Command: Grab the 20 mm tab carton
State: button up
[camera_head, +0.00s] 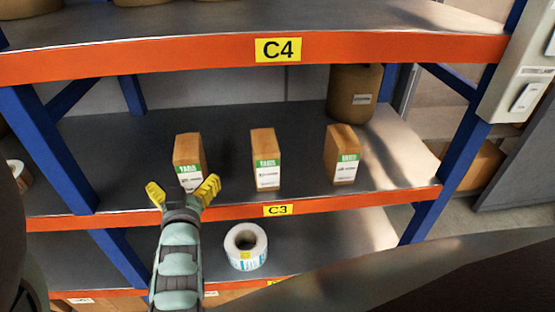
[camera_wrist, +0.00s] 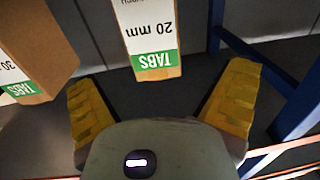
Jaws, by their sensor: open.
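The 20 mm tab carton (camera_wrist: 152,38) is brown with a white label and green band, and appears upside down in the wrist view. It matches the left carton (camera_head: 188,150) on shelf C3 in the head view, standing upright. My yellow-fingered gripper (camera_head: 183,189) is open in front of its lower part. In the wrist view, my gripper (camera_wrist: 162,85) has its fingers spread on either side of the carton, with gaps and no visible contact. My gripper partly hides the carton's label in the head view.
A 30 mm tab carton (camera_wrist: 30,45) stands beside it, likely the middle carton (camera_head: 265,158) in the head view. A third carton (camera_head: 342,153) stands right. A brown drum (camera_head: 354,93) is behind. A label roll (camera_head: 246,246) lies below. Blue uprights (camera_head: 50,150) flank the shelf.

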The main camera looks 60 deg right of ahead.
aim_at(188, 167)
jog(key=shift+x, duration=1.05)
jog(key=shift+p+x, duration=0.95)
jog(key=shift+x, duration=1.3)
jog(key=shift+w+d, duration=0.1)
jog(key=shift+d, duration=0.3)
jog(key=c, duration=1.4)
jog(key=shift+r, duration=0.25)
